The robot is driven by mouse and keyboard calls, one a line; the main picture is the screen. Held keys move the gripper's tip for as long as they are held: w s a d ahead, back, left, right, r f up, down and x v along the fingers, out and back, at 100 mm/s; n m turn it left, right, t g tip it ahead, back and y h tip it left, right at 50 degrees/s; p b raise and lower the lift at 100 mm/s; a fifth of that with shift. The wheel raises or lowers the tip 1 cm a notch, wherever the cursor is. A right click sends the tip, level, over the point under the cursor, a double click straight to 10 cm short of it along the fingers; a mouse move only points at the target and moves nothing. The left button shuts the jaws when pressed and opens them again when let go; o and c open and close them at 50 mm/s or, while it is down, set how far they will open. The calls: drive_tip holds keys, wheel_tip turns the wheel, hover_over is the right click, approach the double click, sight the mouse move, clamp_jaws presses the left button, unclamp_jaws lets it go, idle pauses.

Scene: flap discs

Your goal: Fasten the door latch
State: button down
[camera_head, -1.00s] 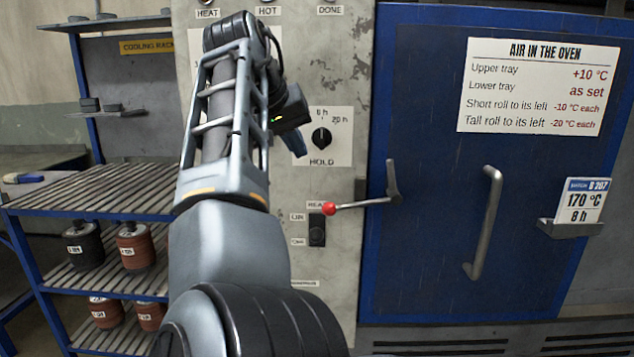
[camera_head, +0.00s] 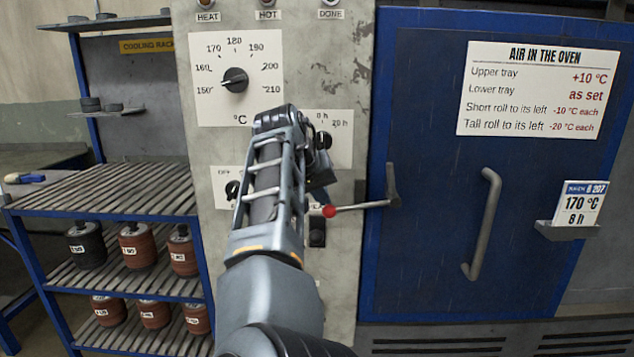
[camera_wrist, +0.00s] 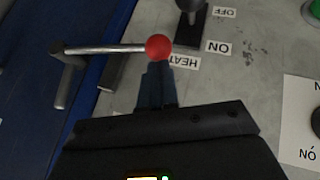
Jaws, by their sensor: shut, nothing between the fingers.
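The blue oven door (camera_head: 430,260) looks closed. Its latch is a metal lever (camera_head: 362,206) pivoted at the door's left edge, with a red ball knob (camera_head: 329,211) at its left end. The lever lies nearly level and reaches left over the grey panel, past a small dark bracket (camera_head: 360,192). Whether it sits in that bracket I cannot tell. My gripper (camera_head: 322,200) is shut and empty beside the knob. In the wrist view, the shut fingertips (camera_wrist: 157,72) are just below the red knob (camera_wrist: 158,47); contact is unclear. The lever (camera_wrist: 105,49) also shows there.
The grey panel carries a temperature dial (camera_head: 235,80), a hold dial (camera_head: 323,138) and a heat switch (camera_head: 317,232) just below the knob. The door handle (camera_head: 484,225) is to the right. A cooling rack (camera_head: 110,195) with several rolls stands at left.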

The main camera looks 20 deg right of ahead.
idle(0.3)
wheel_tip(320, 180, down, 4)
drive_tip(key=n+h, duration=0.1)
drive_tip(key=h, duration=0.1)
drive_tip(key=shift+f+g+h, duration=0.15)
drive_tip(key=shift+g+h, duration=0.15)
